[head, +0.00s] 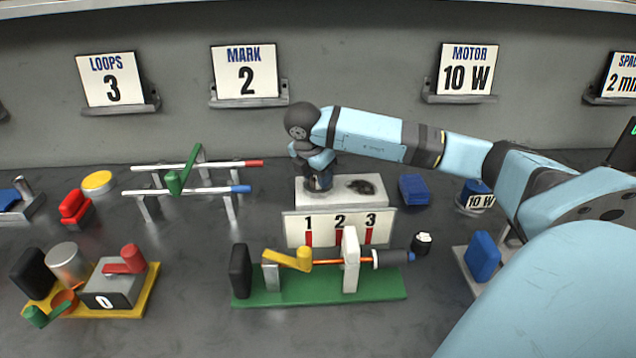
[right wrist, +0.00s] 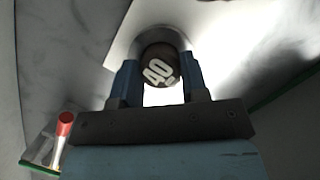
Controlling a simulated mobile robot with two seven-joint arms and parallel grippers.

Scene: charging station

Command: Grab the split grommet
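My right gripper (head: 320,172) points down over the left part of a white block (head: 345,195). In the right wrist view its two blue fingers (right wrist: 160,82) stand apart, with a dark round piece marked "40" (right wrist: 160,72) between their tips. The gap to each finger is too small to tell whether they grip it. In the head view the piece shows as a dark cylinder (head: 319,182) low between the fingers, at the block's top. I cannot tell for sure which thing is the split grommet. My left gripper is not in view.
A dark patch (head: 364,187) lies on the block's right part. A blue box (head: 414,190) and a small black-and-white piece (head: 422,243) are to the right. Two rails (head: 190,191) stand left.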

